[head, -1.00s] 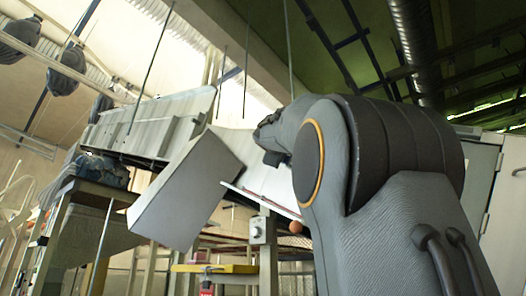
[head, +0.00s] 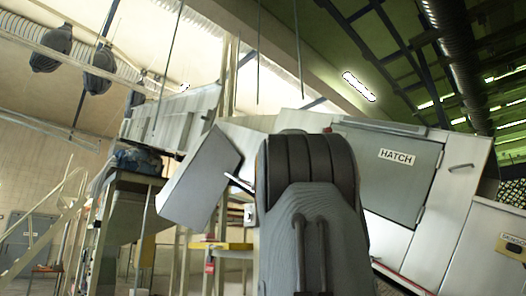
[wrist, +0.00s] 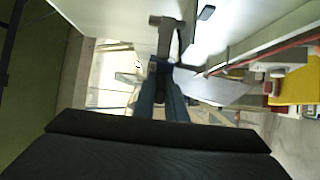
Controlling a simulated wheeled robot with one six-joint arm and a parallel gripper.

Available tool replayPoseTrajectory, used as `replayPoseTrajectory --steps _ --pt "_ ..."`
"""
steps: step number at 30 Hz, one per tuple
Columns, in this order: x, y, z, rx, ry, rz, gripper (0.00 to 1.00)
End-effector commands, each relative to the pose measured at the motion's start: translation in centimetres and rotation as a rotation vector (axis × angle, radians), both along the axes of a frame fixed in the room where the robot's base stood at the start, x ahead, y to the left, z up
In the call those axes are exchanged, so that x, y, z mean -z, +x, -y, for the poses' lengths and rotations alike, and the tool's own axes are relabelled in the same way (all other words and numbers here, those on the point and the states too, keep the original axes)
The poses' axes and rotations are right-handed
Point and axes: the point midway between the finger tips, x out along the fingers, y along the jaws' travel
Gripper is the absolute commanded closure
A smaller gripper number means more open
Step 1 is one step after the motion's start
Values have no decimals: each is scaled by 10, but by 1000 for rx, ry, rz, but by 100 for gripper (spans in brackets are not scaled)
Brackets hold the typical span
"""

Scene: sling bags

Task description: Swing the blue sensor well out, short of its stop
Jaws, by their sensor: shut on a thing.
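In the wrist view my gripper (wrist: 160,68) is shut on a small dark blue part, which I take to be the blue sensor (wrist: 157,60). In the head view my own arm stands in the middle and hides the gripper and the sensor.
A pale tilted box (head: 202,178) hangs left of my arm. Dark bags (head: 52,48) hang at upper left. A yellow surface (wrist: 294,90) lies at right in the wrist view.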

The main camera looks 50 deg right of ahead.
Motion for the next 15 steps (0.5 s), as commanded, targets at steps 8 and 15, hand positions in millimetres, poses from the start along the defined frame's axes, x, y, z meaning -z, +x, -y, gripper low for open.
replayPoseTrajectory --steps 8,15 --pt "0 -1 1 2 0 0 100" --pt "0 1 0 -1 0 0 70"
